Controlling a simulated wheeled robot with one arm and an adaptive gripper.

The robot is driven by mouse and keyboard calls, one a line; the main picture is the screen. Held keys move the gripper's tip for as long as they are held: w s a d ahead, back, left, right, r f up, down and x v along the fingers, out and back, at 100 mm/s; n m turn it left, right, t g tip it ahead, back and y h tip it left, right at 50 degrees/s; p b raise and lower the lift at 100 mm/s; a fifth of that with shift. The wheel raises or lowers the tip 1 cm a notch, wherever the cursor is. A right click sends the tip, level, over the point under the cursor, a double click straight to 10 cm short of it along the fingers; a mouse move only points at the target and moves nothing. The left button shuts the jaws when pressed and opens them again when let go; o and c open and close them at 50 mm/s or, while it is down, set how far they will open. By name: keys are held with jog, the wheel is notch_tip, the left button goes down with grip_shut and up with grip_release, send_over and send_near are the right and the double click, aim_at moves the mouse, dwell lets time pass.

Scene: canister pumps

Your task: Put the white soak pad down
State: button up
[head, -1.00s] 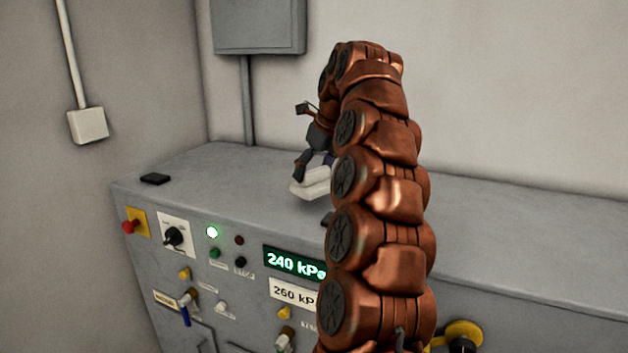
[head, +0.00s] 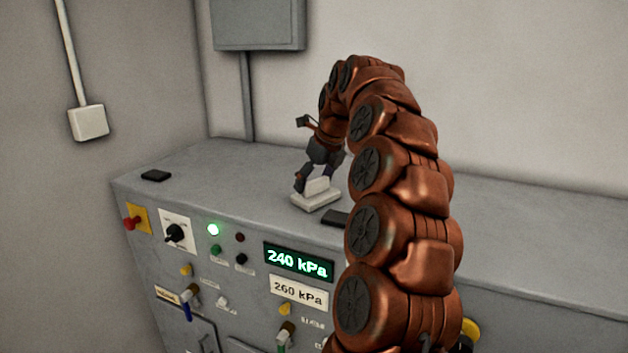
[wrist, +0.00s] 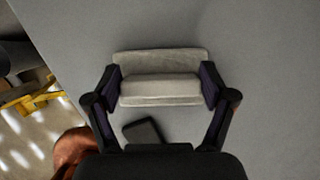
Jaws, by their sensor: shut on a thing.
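The white soak pad (head: 316,200) is a pale block with a flat base and a raised ridge. It is at the top of the grey cabinet (head: 225,165), near its front edge, and looks to be resting on it. My gripper (head: 318,184) is shut on the ridge from above. In the wrist view the pad (wrist: 160,62) lies between the two fingers of my gripper (wrist: 160,88), which press on both ends of the ridge. My arm hides part of the cabinet top to the right.
A dark flat block (head: 335,218) lies just right of the pad; it also shows in the wrist view (wrist: 143,133). Another dark block (head: 156,175) lies at the left of the top. The front panel has knobs and a 240 kPa display (head: 298,262). Clear top surrounds the pad's left side.

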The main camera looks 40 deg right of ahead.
jog(key=shift+f, duration=0.2)
jog(key=o, duration=1.1)
jog(key=shift+r, duration=0.1)
jog(key=shift+r, duration=0.2)
jog(key=shift+s+d+r, duration=0.1)
jog(key=shift+s+r, duration=0.1)
jog(key=shift+r, duration=0.2)
jog(key=shift+b+v, duration=0.8)
jog(key=shift+v, duration=2.2)
notch_tip(320, 180, up, 5)
jog(key=p, duration=0.4)
send_over(322, 195)
jog(key=s, duration=0.2)
jog(key=shift+f, duration=0.2)
